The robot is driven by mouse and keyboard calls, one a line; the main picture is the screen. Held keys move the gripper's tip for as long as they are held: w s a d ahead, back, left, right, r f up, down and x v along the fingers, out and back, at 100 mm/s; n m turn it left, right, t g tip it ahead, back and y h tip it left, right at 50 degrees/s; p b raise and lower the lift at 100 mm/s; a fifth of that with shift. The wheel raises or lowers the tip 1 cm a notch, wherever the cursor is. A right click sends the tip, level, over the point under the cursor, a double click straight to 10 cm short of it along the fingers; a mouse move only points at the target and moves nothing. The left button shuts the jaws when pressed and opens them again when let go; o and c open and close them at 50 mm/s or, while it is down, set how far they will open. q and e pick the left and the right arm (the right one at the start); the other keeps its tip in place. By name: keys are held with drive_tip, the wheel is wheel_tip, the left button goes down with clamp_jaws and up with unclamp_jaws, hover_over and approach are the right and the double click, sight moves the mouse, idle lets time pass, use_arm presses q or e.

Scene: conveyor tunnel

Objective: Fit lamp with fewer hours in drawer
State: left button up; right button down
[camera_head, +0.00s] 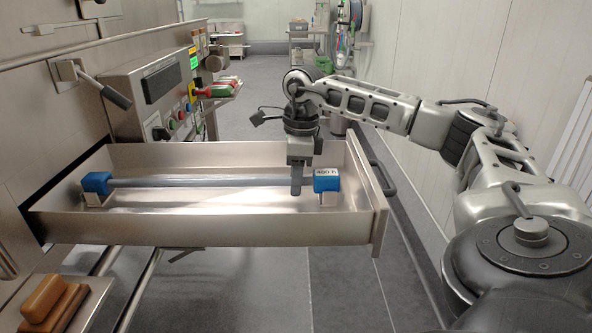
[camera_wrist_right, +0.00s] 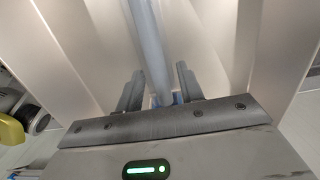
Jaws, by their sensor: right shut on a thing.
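The open metal drawer (camera_head: 190,232) juts out from the machine at the left. A long grey lamp tube (camera_head: 210,182) lies lengthwise in it, between a blue end piece (camera_head: 96,182) at the left and another (camera_head: 326,181) at the right. My right gripper (camera_head: 296,188) points down into the drawer, shut on the tube near the labelled end. In the right wrist view the tube (camera_wrist_right: 147,35) passes between the fingers (camera_wrist_right: 158,90). My left gripper is out of view. No second lamp shows.
The drawer front with its dark handle (camera_head: 381,178) stands close to the right of my gripper. A control box (camera_head: 155,90) with buttons and a lever (camera_head: 108,92) are behind at the left. A brown block (camera_head: 45,300) sits at the front left. The floor on the right is clear.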

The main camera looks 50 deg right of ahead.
drive_tip(key=shift+f+b, duration=0.45)
drive_tip(key=shift+f, duration=0.4)
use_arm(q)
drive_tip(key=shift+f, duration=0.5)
use_arm(e)
drive_tip(key=c, duration=0.8)
unclamp_jaws()
drive_tip(key=shift+r, duration=0.5)
use_arm(q)
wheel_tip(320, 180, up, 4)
drive_tip(key=p, duration=0.4)
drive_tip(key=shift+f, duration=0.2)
use_arm(e)
drive_tip(key=r, duration=1)
drive_tip(key=s+r, duration=0.1)
drive_tip(key=r, duration=0.4)
drive_tip(key=shift+d, duration=0.4)
